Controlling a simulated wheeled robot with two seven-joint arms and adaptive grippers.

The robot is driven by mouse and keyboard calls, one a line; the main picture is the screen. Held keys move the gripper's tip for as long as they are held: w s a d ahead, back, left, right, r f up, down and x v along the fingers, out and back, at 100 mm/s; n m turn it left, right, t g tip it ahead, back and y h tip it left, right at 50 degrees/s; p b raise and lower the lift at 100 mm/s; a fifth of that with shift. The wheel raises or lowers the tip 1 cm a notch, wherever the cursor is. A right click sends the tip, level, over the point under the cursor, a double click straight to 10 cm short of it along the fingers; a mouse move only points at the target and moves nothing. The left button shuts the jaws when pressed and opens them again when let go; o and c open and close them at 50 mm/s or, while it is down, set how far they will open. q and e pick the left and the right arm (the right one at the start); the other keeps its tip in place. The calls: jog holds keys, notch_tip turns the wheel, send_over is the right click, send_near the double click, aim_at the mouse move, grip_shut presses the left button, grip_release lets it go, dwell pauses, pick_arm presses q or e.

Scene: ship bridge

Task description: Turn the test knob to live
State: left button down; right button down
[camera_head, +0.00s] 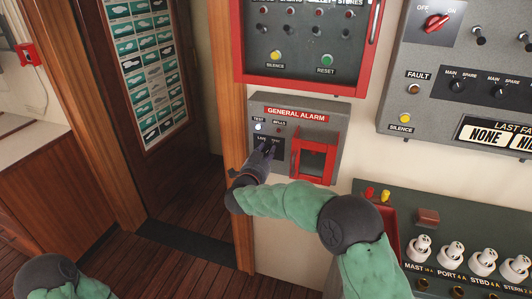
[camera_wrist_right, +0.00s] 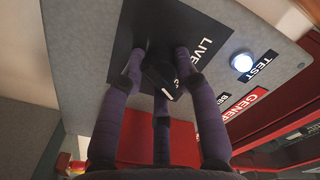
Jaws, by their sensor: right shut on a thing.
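The test knob (camera_wrist_right: 160,78) is a small black knob on a black plate (camera_wrist_right: 122,45) of the grey general alarm panel (camera_head: 341,118). The word LIVE is beside it on the plate. My right gripper (camera_wrist_right: 157,72) has its purple-grey fingers closed around the knob. In the head view my right gripper (camera_head: 266,153) reaches the plate and mostly hides the knob. Part of the knob's top is hidden by the fingers, and I cannot tell exactly where it points. A white lamp (camera_wrist_right: 242,63) glows beside the TEST label. My left gripper is not in view.
A red-framed cover (camera_head: 332,157) is just right of the knob. The red-framed alarm panel (camera_head: 301,88) is above it, and a grey panel (camera_head: 404,119) stands to the right. A wooden door post (camera_head: 233,100) is close on the left. A fuse board (camera_head: 400,195) lies lower right.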

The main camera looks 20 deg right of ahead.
jog(key=shift+r+n+p, duration=0.15)
jog(key=shift+n+p, duration=0.15)
jog(key=shift+p, duration=0.3)
jog(key=n+p, duration=0.8)
jog(key=p, duration=0.3)
jog(key=shift+r, duration=0.15)
jog(key=shift+f+n+p, duration=0.2)
jog(key=shift+n+p, duration=2.1)
jog(key=shift+n, duration=0.3)
jog(key=c, duration=0.9)
grip_release()
jog(key=shift+a, duration=0.1)
jog(key=shift+c, duration=0.2)
jog(key=shift+f, duration=0.1)
